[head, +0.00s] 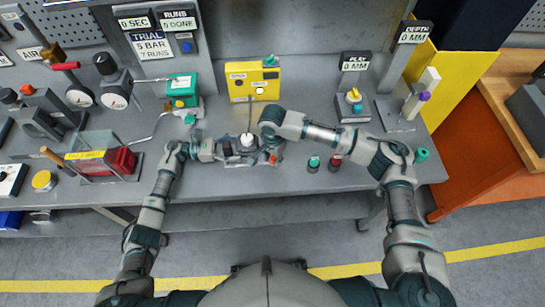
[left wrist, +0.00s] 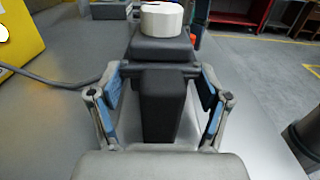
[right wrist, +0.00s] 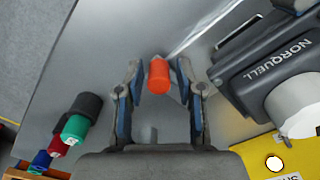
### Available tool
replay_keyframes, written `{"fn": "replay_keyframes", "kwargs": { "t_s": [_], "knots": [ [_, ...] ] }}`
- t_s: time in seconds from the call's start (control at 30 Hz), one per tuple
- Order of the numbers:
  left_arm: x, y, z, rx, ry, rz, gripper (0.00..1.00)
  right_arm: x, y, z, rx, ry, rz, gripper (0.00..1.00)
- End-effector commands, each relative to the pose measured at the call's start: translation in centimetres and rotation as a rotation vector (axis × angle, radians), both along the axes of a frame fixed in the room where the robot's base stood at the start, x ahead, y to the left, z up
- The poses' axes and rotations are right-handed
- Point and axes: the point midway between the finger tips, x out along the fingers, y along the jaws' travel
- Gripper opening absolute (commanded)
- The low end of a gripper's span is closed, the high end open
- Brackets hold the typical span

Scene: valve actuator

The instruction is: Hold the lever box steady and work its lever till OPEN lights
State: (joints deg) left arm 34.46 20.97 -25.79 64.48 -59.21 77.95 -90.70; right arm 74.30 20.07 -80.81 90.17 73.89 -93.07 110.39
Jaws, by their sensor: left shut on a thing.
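The lever box is dark grey, marked NORQUELL, with a white round cap; it lies on the bench in the right wrist view (right wrist: 250,68) and the left wrist view (left wrist: 160,50). My left gripper (left wrist: 160,88) is shut on its dark block, a finger at each side. The lever's orange knob (right wrist: 158,76) sits between the parted fingers of my right gripper (right wrist: 161,84), which is open around it. In the head view the hands partly hide the box. The yellow box (head: 253,82) stands behind, with a pale round lamp; its labels are too small to read.
A grey cable runs from the yellow box to the lever box. Small teal (head: 314,162) and red (head: 335,162) knobbed pieces stand to the right. A red case (head: 122,160) and a teal unit (head: 183,92) stand to the left. The bench front edge is close.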

Motion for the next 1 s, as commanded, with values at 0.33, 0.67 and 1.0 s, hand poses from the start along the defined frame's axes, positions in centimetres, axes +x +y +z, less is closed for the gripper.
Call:
{"fn": "replay_keyframes", "kwargs": {
  "t_s": [0.33,0.67,1.0],
  "knots": [
    [0.0,0.0,0.0,0.0,0.001,-0.001,0.08,0.0,0.0,0.0,0.0,0.0,0.001,0.0],
    [-0.1,0.0,0.0,0.0,0.001,-0.002,0.08,0.0,-0.4,0.0,0.002,0.001,0.078,0.0],
    [-0.1,-0.1,0.0,0.0,0.001,-0.003,0.08,0.5,-2.1,0.0,0.002,0.001,0.343,0.0]
  ]
}}
